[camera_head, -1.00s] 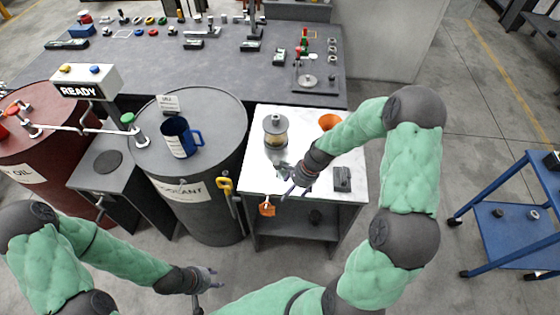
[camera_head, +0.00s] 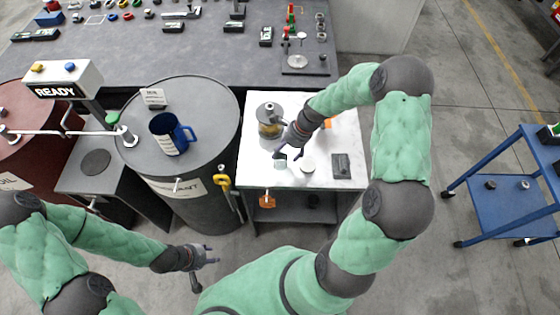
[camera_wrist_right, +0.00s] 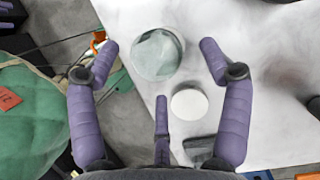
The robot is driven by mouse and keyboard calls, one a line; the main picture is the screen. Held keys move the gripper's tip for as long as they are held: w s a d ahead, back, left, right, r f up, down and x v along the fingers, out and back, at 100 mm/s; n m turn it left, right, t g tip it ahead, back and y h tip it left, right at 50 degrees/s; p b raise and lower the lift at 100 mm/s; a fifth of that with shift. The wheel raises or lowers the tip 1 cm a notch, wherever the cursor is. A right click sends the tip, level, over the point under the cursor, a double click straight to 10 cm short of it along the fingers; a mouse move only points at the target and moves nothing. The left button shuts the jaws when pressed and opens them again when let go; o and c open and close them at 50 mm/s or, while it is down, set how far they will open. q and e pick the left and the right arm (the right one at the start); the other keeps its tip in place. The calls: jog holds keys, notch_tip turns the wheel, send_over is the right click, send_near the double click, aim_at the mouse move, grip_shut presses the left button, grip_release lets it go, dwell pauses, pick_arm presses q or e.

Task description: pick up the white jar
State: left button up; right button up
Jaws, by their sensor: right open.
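A small white round jar (camera_head: 307,165) stands on the pale worktop (camera_head: 258,180), left of a dark block. In the right wrist view the white jar (camera_wrist_right: 189,104) shows from above as a plain white disc. A clear, pale glass vessel (camera_wrist_right: 158,54) stands beside it, and also shows in the head view (camera_head: 281,162). My right gripper (camera_wrist_right: 160,48) is open and empty, its fingers spread over the glass vessel and the white jar. In the head view the right gripper (camera_head: 289,154) is close to both. My left gripper (camera_head: 206,266) is open and empty, away from the worktop.
A lidded glass canister (camera_head: 269,118) stands behind the right gripper. An orange item (camera_head: 328,122) is partly hidden by my right arm. A dark block (camera_head: 341,167) lies right of the jar. A grey barrel (camera_head: 200,110) with a blue mug (camera_head: 166,134) stands at the left.

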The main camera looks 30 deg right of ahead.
aim_at(280, 158)
jog(key=shift+s+a+f, duration=0.1)
jog(key=shift+a+f, duration=0.1)
jog(key=shift+f, duration=0.3)
jog(key=x, duration=0.4)
jog(key=shift+b, duration=0.4)
jog(key=c, duration=1.2)
